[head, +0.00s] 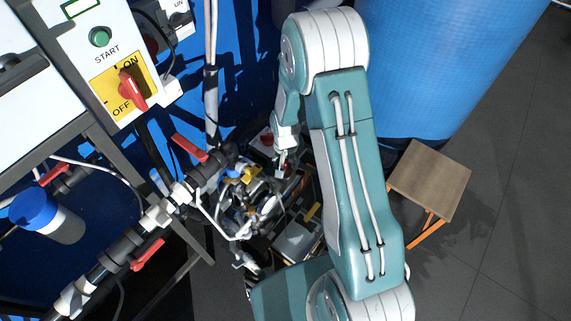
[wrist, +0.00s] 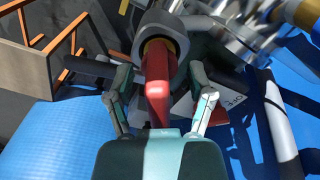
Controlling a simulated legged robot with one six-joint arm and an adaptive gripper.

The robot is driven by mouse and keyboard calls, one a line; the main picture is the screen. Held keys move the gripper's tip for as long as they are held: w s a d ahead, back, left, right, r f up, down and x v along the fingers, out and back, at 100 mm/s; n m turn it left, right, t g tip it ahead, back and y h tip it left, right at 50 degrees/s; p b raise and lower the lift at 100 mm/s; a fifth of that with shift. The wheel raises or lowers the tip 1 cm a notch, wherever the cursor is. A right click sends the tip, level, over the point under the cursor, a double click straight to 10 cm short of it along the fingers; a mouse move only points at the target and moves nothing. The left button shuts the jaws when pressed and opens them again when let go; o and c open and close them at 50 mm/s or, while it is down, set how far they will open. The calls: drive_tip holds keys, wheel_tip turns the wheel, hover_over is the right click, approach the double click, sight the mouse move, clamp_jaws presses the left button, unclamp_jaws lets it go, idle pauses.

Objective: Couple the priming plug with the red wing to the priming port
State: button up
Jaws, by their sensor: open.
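In the wrist view a red wing (wrist: 157,75) stands between the two fingers of my gripper (wrist: 162,108) and runs from the palm toward a dark grey round collar (wrist: 162,30). A yellow ring shows inside the collar around the far end of the red piece. The fingers are open on either side of the red wing. I cannot tell whether the collar is the priming port or part of the plug, or whether the two are coupled. In the head view my gripper (head: 282,165) is small, beside a crowded cluster of fittings, and the plug cannot be made out.
In the head view a pipe with red valve handles (head: 190,148) runs along the left, below a START and ON/OFF panel (head: 110,65). A blue drum (head: 450,50) and a wooden stool (head: 430,180) stand right. Shiny metal pipework (wrist: 235,35) is close to the gripper. Floor at far right is clear.

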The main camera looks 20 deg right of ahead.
wheel_tip(320, 180, up, 11)
idle(0.3)
drive_tip(key=s+r+n+t, duration=0.2)
drive_tip(key=s+r, duration=0.8)
drive_tip(key=r, duration=0.2)
drive_tip(key=s+r+n+t, duration=0.2)
drive_tip(key=s+r+t, duration=0.1)
drive_tip(key=s+r, duration=0.7)
wheel_tip(320, 180, up, 3)
drive_tip(key=shift+s+r+n+t, duration=0.15)
drive_tip(key=shift+s+n+t, duration=0.15)
drive_tip(key=shift+s+n, duration=0.1)
